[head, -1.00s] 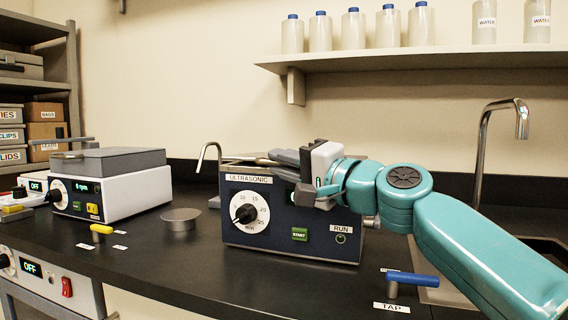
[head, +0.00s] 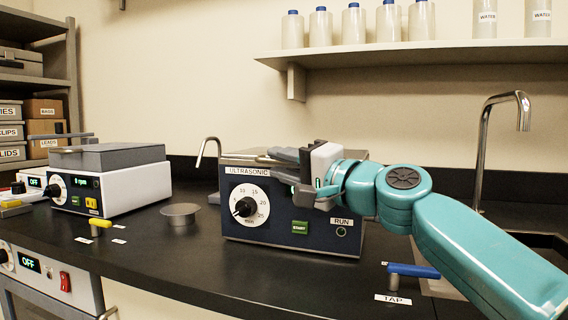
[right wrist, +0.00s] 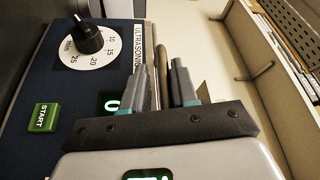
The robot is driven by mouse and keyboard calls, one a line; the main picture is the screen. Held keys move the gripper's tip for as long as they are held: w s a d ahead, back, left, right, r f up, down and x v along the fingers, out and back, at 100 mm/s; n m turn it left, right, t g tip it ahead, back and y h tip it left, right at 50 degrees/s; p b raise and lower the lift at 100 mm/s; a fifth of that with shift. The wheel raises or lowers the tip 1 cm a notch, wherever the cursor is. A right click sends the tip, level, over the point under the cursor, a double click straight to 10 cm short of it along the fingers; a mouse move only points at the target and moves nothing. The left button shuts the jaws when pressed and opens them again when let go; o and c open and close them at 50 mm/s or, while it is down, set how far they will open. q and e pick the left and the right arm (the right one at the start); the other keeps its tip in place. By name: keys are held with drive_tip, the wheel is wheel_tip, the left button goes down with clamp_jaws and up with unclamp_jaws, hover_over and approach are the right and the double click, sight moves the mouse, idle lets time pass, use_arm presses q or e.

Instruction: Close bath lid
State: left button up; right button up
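The ultrasonic bath (head: 270,215) is a dark blue box with a white dial and a green START button. Its grey lid (head: 246,155) appears to lie nearly flat along the top, partly hidden by my right gripper. My right gripper (head: 283,157) is at the bath's upper right front edge, reaching left over the top. In the right wrist view its two fingers (right wrist: 162,88) stand apart, with a thin metal bar or edge between them. I cannot tell whether they touch it. My left gripper is out of view.
A sink faucet (head: 490,140) is at right. A round grey dish (head: 180,214) and a white instrument (head: 115,182) stand to the left. Bottles line the shelf (head: 410,52) above.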

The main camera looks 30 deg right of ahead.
drive_tip(key=shift+f, duration=0.1)
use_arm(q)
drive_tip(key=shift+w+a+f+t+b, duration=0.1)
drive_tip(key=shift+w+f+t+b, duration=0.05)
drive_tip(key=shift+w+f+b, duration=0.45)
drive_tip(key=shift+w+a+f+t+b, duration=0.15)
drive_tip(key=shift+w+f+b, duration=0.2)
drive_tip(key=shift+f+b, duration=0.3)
use_arm(e)
drive_tip(key=v, duration=1.6)
drive_tip(key=shift+s, duration=0.2)
